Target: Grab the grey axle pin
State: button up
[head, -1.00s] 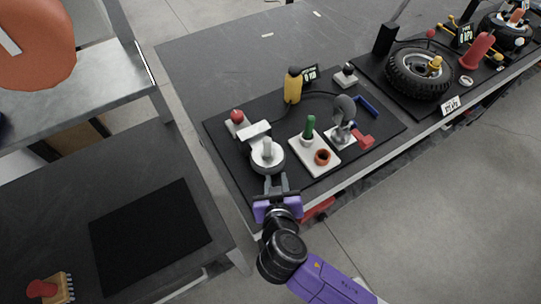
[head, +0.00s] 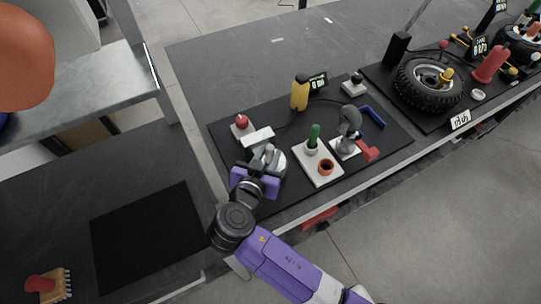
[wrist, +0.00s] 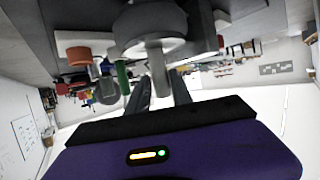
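The grey axle pin (wrist: 158,65) juts from a round grey-and-white holder (wrist: 148,22) in the wrist view. My gripper (wrist: 160,88) has its two dark fingers apart, one on each side of the pin's end, and I see no firm contact. In the head view my gripper (head: 266,158) is at the round holder (head: 279,162) on the black mat's near left part. There the pin is mostly hidden by the fingers and the purple gripper body.
On the black mat (head: 222,132), a white block (head: 318,178) with a green peg and orange ring stands right of my gripper. A red-knobbed block (head: 241,123), grey upright part (head: 350,122) and yellow cylinder (head: 299,95) are nearby. A wheel (head: 430,82) lies far right.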

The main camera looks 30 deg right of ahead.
jog(key=p+x, duration=0.1)
jog(key=x, duration=0.4)
jog(key=shift+a+f, duration=0.1)
jog(key=shift+f, duration=0.05)
jog(key=shift+c, duration=0.5)
grip_shut()
